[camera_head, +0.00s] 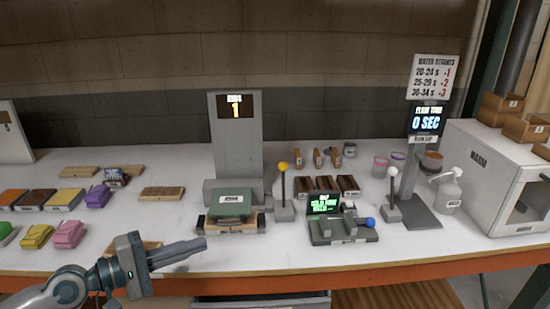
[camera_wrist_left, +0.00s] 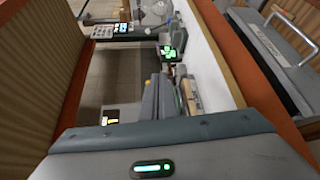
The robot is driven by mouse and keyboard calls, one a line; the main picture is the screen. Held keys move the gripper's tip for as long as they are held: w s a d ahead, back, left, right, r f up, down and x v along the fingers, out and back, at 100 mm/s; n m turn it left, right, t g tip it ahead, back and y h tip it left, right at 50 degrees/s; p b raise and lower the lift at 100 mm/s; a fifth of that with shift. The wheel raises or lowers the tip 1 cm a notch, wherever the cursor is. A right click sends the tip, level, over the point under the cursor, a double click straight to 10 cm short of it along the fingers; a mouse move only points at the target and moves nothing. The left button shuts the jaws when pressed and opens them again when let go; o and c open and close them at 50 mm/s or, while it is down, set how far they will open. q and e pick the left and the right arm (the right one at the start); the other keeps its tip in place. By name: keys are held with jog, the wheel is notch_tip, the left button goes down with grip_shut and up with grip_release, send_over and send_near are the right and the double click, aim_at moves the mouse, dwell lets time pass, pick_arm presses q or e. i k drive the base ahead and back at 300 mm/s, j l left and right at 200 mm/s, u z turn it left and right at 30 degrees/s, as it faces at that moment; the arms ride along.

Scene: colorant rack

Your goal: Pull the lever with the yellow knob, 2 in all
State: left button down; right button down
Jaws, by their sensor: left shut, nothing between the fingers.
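The lever with the yellow knob (camera_head: 283,167) stands upright on a small grey base, at the right side of the grey dispenser (camera_head: 236,140). The dispenser's display (camera_head: 236,107) reads 1. A green-topped block (camera_head: 231,203) sits at the dispenser's foot. My left gripper (camera_head: 204,243) is shut and empty, in front of the dispenser near the table's front edge, left of and well short of the lever. My right gripper is not in view.
A station with a green screen (camera_head: 323,204) and a blue knob (camera_head: 370,222) stands right of the lever. A white-knobbed lever (camera_head: 393,172) is further right, beside a white box (camera_head: 490,180). Coloured bags and blocks (camera_head: 65,198) lie at left.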

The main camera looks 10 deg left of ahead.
aim_at(283, 166)
jog(key=i, duration=1.1)
